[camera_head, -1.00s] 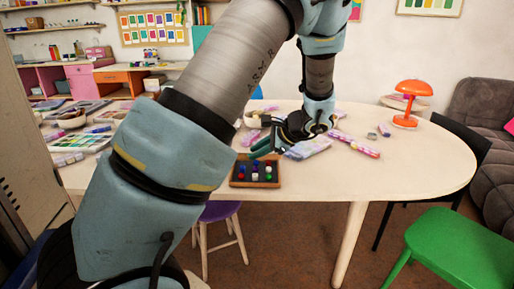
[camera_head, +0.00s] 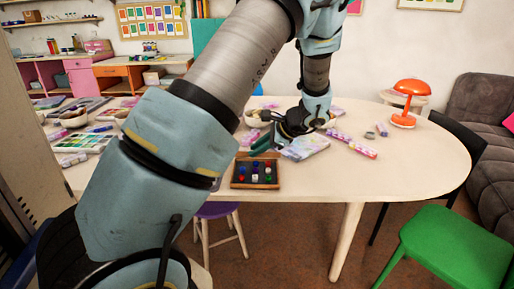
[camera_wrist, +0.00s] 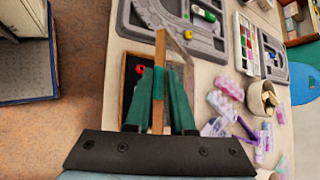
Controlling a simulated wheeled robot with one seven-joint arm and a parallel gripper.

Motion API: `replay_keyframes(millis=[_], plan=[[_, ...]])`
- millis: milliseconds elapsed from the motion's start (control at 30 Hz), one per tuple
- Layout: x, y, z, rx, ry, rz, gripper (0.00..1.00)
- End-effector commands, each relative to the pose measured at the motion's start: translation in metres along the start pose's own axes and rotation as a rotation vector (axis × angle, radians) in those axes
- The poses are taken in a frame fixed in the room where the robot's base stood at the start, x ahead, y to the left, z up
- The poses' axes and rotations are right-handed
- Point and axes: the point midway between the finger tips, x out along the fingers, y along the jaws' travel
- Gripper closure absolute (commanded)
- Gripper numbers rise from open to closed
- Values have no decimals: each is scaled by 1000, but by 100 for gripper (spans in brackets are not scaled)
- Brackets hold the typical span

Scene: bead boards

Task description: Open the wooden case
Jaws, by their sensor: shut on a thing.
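The wooden case (camera_head: 236,184) sits near the table's front edge in the head view. Red, blue, white and green beads show in it. Its lid, a wooden frame with a clear pane (camera_wrist: 182,63), stands tilted up from the case in the wrist view. My gripper (camera_head: 262,145) is just behind the case in the head view. In the wrist view its green fingers (camera_wrist: 160,80) are shut on the lid's wooden edge, one on each side. The fingers and lid hide much of the case there; a red bead shows beside them.
A grey tray (camera_wrist: 208,44) and a paint set lie near the case in the wrist view. A bowl (camera_wrist: 256,98) and pastel pieces lie to the right there. An orange lamp (camera_head: 409,92) stands at the table's right. The table's right front is clear.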

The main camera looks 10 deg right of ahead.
Motion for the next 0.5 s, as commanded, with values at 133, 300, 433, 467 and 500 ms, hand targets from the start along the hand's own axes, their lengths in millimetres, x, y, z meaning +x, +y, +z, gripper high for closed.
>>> replay_keyframes(millis=[133, 300, 433, 467, 500], plan=[[-4, -8, 4, 19, 1, 21, 100], [-6, -13, 5, 40, 3, 46, 100], [-7, -18, 6, 54, 6, 65, 100], [-7, -19, 7, 59, 5, 70, 100], [-7, -21, 7, 65, 5, 75, 100]])
